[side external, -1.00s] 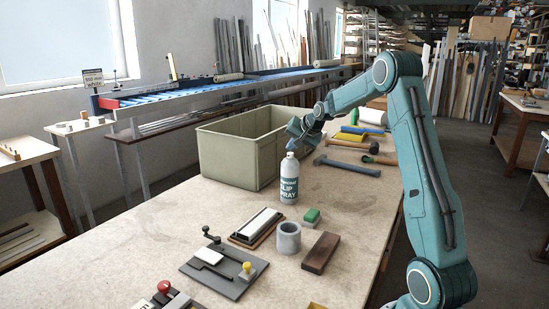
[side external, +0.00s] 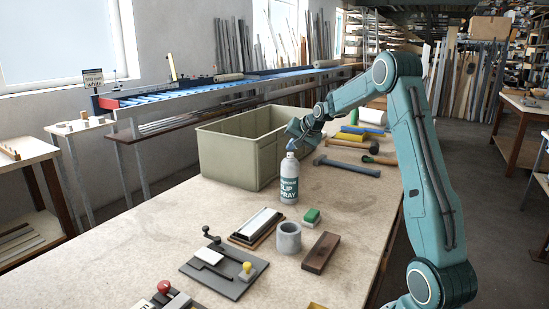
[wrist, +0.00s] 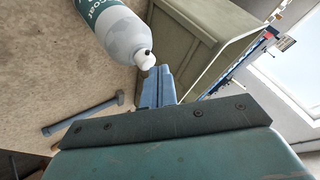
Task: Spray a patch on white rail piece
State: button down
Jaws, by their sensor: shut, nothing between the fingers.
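A white spray bottle (side external: 289,183) with a dark teal label reading "SLIP SPRAY" stands upright on the bench; it also shows in the wrist view (wrist: 112,28). My gripper (side external: 294,146) is at the bottle's top. In the wrist view my shut fingers (wrist: 158,82) are beside the white nozzle, with nothing between them; I cannot tell whether they touch it. A small white piece (side external: 208,256) lies on a dark plate fixture (side external: 228,282); it may be the white rail piece. A long white block (side external: 258,221) lies on a brown base.
A grey-green crate (side external: 225,160) stands behind the bottle. A hammer (side external: 346,166) lies to the right. The bench's left front (side external: 130,245) is clear.

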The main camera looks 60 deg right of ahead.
aim_at(292, 154)
jog(key=shift+r, duration=0.2)
jog(key=shift+r, duration=2.95)
dwell(0.8)
notch_tip(292, 154, up, 3)
jog(key=shift+f, duration=0.1)
jog(key=shift+f, duration=0.1)
jog(key=shift+f, duration=4.35)
